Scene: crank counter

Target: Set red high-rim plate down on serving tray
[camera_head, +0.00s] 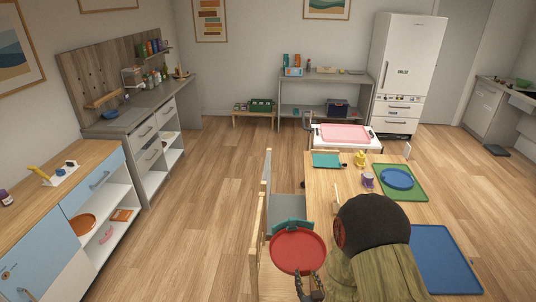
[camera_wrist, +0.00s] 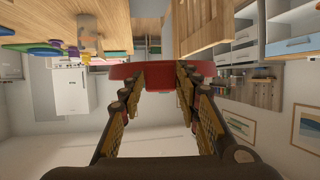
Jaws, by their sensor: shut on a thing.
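The red high-rim plate (camera_head: 298,250) is held in the air left of the wooden dining table, above the chairs. My gripper (camera_head: 310,284) is shut on its near rim. In the wrist view the plate (camera_wrist: 165,72) is seen edge-on between the fingertips of my gripper (camera_wrist: 160,86). Several trays show, and I cannot tell which one is the serving tray: a blue tray (camera_head: 446,262) bare at the table's right, a green tray (camera_head: 411,193) with a blue plate (camera_head: 397,178) on it, and a pink tray (camera_head: 345,131) on a white cart. My arm hides the table's near middle.
The wooden table (camera_head: 321,191) bears a teal tray (camera_head: 326,159), a yellow item (camera_head: 360,159) and a purple cup (camera_head: 368,180). A chair (camera_head: 267,180) stands at its left side. Counters line the left wall; a fridge (camera_head: 405,65) stands at the back. The floor between is free.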

